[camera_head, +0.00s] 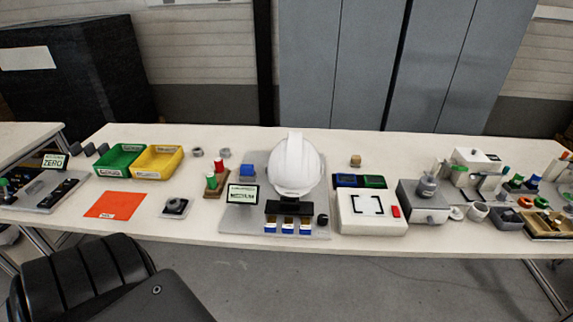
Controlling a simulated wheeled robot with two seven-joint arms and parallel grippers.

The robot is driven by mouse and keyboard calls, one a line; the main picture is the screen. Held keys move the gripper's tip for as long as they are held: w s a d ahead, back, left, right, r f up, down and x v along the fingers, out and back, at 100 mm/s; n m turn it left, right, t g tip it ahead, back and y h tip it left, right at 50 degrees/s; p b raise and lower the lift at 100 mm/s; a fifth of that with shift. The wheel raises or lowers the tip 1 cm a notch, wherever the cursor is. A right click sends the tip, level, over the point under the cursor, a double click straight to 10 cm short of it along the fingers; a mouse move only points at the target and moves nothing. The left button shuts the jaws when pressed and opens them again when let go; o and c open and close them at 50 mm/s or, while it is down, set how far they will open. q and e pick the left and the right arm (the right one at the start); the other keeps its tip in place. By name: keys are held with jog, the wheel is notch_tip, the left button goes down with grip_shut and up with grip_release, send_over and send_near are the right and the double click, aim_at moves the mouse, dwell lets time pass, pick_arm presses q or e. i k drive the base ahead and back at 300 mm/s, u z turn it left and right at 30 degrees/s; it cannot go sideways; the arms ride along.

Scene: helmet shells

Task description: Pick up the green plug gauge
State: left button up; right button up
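A green-topped upright piece (219,166), which looks like the green plug gauge, stands in a small brown stand (217,188) left of the middle of the table. The lower part of the green piece is hard to make out at this size. Neither of my grippers shows in the head view, and nothing is seen touching the green piece.
A white helmet (296,165) stands right of the stand, behind a small display (242,194). Green (119,158) and yellow (157,161) bins and an orange sheet (114,205) lie left. A black ribbed, chair-like form (85,278) fills the lower left. The table's right end is crowded.

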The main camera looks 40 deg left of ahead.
aim_at(210, 178)
jog(key=z, duration=1.95)
jog(key=k, duration=2)
jog(key=u, duration=1.35)
